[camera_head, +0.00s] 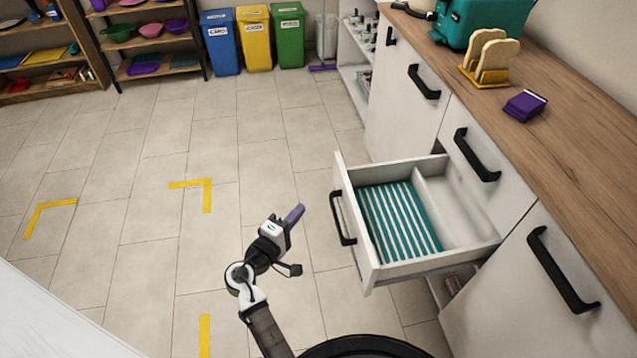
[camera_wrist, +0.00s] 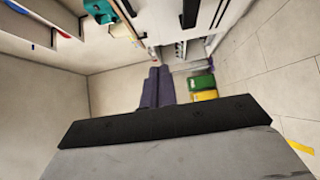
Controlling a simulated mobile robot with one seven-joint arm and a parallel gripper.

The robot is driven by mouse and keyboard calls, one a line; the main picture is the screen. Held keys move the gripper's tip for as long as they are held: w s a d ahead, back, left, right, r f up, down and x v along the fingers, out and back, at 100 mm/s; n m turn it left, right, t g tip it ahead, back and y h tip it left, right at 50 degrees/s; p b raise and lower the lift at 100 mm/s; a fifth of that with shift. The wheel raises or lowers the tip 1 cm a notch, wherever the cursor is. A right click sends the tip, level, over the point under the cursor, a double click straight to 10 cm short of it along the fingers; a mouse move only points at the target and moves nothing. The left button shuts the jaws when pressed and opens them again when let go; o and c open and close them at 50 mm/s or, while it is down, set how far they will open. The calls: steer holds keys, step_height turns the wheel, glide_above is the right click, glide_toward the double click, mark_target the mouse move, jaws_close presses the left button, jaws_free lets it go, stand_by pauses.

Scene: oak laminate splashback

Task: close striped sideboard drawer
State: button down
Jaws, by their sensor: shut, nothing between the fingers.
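The open drawer (camera_head: 372,268) sticks out from the white sideboard in the head view. A teal and white striped liner (camera_head: 398,220) covers part of its floor, beside a bare white compartment. Its black handle (camera_head: 341,219) is on the front panel, which faces left. My gripper (camera_head: 296,213) is to the left of the drawer front, apart from the handle, with its purple fingers pointing up and right. In the wrist view, the purple fingers (camera_wrist: 157,87) lie side by side, closed and empty. The drawer is not clearly seen in the wrist view.
The wooden countertop (camera_head: 560,135) holds a toast rack (camera_head: 487,77), a purple stack of coasters or napkins (camera_head: 525,105) and a teal appliance (camera_head: 485,20). Blue, yellow and green bins (camera_head: 288,38) stand at the back. The tiled floor left of the drawer is clear, with yellow corner marks.

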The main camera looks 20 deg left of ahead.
steer(key=p, duration=0.2)
glide_toward(343, 178)
steer(key=w+a, duration=0.3)
steer(key=w, duration=0.1)
steer(key=shift+w+d+p, duration=0.15)
steer(key=shift+w+d, duration=0.15)
steer(key=shift+d, duration=0.35)
steer(key=shift+w+d+p, duration=0.2)
steer(key=shift+w+d, duration=0.15)
steer(key=shift+d, duration=0.25)
steer(key=shift+w+d+p, duration=0.15)
steer(key=shift+w+d, duration=0.15)
steer(key=shift+d, duration=0.35)
steer(key=shift+d, duration=0.1)
steer(key=w+d, duration=0.5)
steer(key=d, duration=0.3)
steer(key=w+d, duration=0.5)
steer(key=d, duration=0.2)
steer(key=w+d+b, duration=0.1)
steer(key=w+d, duration=0.5)
steer(key=d, duration=0.2)
steer(key=shift+w+d, duration=0.1)
steer(key=shift+d, duration=0.3)
steer(key=shift+a, duration=0.1)
